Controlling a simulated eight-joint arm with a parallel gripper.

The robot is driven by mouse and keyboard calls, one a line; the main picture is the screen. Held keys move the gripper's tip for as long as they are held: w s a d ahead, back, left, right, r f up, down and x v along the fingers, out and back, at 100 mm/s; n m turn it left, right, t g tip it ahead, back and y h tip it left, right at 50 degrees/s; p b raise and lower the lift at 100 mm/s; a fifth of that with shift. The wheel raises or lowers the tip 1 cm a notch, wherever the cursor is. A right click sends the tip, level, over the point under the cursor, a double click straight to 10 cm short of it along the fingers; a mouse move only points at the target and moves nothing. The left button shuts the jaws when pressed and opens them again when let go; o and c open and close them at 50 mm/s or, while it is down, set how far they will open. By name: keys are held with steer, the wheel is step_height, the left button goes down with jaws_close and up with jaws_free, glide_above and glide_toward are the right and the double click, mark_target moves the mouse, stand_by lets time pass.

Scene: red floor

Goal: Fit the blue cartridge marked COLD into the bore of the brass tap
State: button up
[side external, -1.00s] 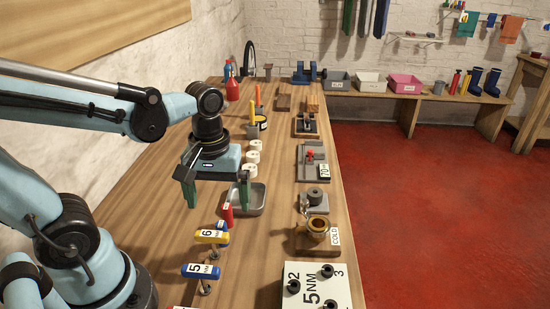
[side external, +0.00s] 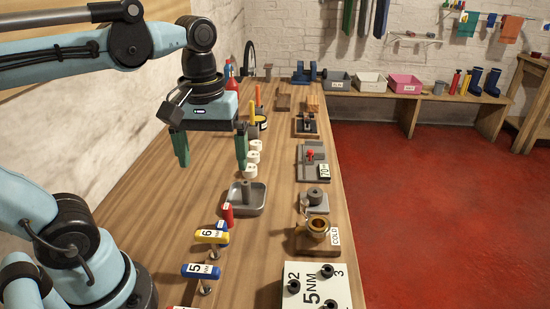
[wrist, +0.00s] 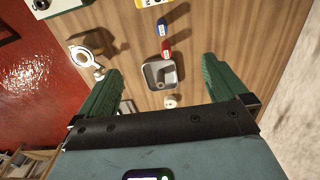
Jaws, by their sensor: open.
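My gripper (side external: 211,165) is open and empty, fingers wide apart, above the bench behind the tray and left of the tap.
A grey cylinder (side external: 246,196) stands in the tray. White cups (side external: 251,171) and fixtures line the bench behind.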

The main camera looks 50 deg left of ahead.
steer(key=w+f+m+t, duration=0.4)
steer(key=f+m+t, duration=0.1)
steer(key=m, duration=0.2)
steer(key=shift+d+f+t, duration=0.25)
steer(key=shift+f+t, duration=0.1)
steer(key=shift+t, duration=0.05)
steer(key=shift+w+f+m+t, duration=0.2)
steer(key=shift+m+t, duration=0.2)
steer(key=shift+m, duration=0.3)
steer(key=shift+c, duration=0.6)
steer(key=shift+w, duration=0.1)
steer(key=shift+c, duration=1.1)
steer(key=c, duration=0.5)
